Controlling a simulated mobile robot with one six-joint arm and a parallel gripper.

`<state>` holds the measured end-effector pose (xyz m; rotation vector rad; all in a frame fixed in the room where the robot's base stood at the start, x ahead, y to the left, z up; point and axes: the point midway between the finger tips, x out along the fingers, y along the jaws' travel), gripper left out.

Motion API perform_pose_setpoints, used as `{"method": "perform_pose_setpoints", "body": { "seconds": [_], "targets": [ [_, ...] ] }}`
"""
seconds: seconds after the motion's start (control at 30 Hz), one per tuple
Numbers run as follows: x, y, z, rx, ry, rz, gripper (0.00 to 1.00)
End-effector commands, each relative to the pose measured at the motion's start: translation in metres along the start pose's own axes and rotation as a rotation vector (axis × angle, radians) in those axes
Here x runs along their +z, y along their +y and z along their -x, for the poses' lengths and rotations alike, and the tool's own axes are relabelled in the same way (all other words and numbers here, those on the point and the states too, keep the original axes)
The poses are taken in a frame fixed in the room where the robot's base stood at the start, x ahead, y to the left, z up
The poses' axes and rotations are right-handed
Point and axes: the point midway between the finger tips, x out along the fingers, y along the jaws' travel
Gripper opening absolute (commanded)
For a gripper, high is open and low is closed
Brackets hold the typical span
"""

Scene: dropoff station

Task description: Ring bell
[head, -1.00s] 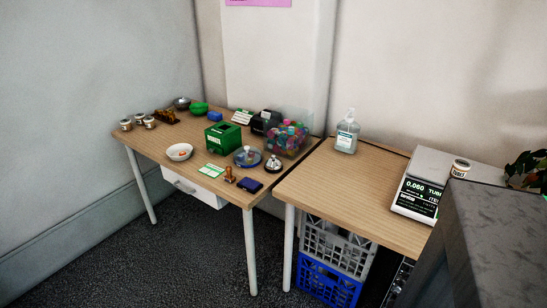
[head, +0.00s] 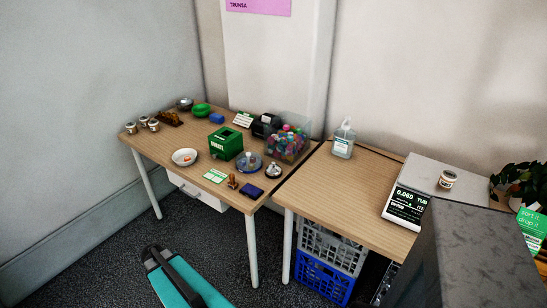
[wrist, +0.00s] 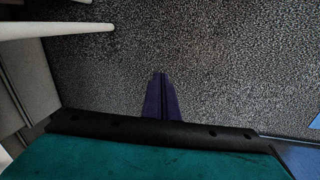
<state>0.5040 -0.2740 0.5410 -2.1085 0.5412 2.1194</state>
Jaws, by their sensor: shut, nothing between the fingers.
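The bell (head: 273,171) is a small silver dome on a dark base. It stands upright near the front right corner of the left wooden table (head: 209,144), in the head view. My gripper (wrist: 162,76) shows in the wrist view with its two dark fingers together and nothing between them, over the grey carpet. In the head view my teal arm reaches in at the bottom, low and in front of the left table, well apart from the bell. The bell is not in the wrist view.
A right table (head: 340,190) holds a sanitizer bottle (head: 343,140) and a scale (head: 406,206). White table legs stand over open carpet.

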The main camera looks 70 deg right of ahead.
Motion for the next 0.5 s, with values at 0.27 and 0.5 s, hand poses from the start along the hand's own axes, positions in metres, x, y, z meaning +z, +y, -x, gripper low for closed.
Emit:
{"method": "perform_pose_setpoints", "body": {
  "seconds": [0.27,0.5],
  "targets": [
    [-0.051,0.106,0.068,0.070,0.106,-0.107,0.00],
    [-0.077,0.198,0.123,0.139,0.184,-0.190,0.00]
  ]
}}
